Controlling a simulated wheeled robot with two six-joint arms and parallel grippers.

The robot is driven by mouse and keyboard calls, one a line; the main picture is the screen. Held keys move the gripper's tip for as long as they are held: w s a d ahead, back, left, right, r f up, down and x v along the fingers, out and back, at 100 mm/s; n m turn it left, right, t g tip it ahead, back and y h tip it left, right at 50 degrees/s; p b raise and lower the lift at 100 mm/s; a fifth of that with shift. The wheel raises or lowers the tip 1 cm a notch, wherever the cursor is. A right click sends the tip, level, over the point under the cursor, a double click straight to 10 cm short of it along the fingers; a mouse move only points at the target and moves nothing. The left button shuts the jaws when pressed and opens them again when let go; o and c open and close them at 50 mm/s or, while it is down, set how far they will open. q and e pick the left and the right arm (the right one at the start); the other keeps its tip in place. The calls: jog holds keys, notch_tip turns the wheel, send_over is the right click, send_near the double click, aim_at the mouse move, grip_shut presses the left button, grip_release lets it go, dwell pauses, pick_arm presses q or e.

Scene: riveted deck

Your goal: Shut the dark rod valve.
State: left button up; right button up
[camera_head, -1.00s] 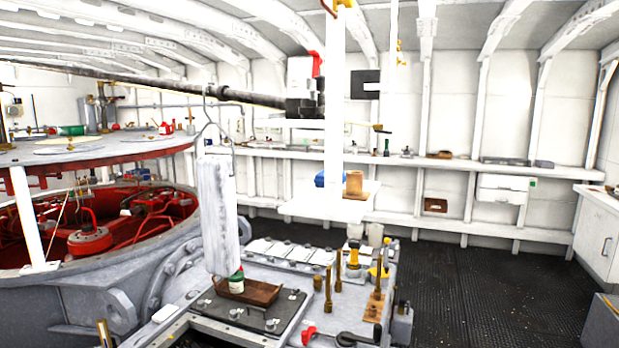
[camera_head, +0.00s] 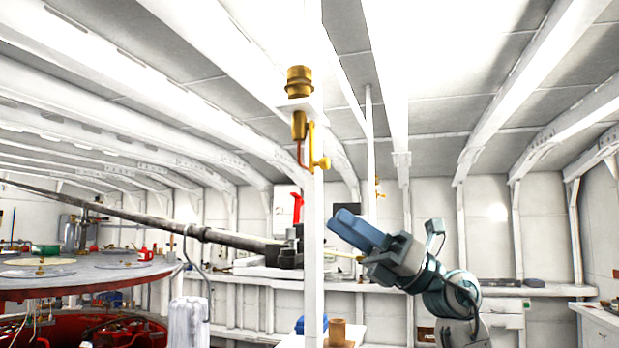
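A long dark rod (camera_head: 150,222) slants across the left half and ends at a dark block (camera_head: 286,254) behind the white post. A brass valve fitting (camera_head: 320,161) with a small yellow handle and a copper pipe sits high on that post, under a brass cap (camera_head: 299,82). I cannot tell which part is the dark rod valve's handle. My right gripper (camera_head: 340,224) has blue fingers pointing up and left, just right of the post and below the brass fitting. It touches nothing I can make out, and its finger gap is unclear. My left gripper is out of view.
The white post (camera_head: 314,260) stands upright in the middle. A red handle (camera_head: 297,206) shows behind it. A round grey table (camera_head: 75,270) over red machinery is at left. A brown cup (camera_head: 337,332) stands low near the post. Upper right is open air.

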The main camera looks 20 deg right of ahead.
aim_at(317, 162)
jog(key=s+d+r+n+t+h, duration=0.1)
jog(key=s+d+r+t+h, duration=0.25)
jog(key=r+h, duration=0.55)
jog(key=shift+y, duration=0.3)
jog(key=p+x, duration=0.1)
jog(key=x, duration=0.2)
jog(key=p+x, duration=0.2)
jog(key=x, duration=0.1)
jog(key=r+p+x, duration=0.1)
jog(key=p+x, duration=0.1)
jog(key=x, duration=0.1)
jog(key=shift+w+a, duration=0.1)
jog(key=shift+a, duration=0.05)
jog(key=shift+w+a+f, duration=0.1)
jog(key=shift+w+a, duration=0.15)
grip_shut()
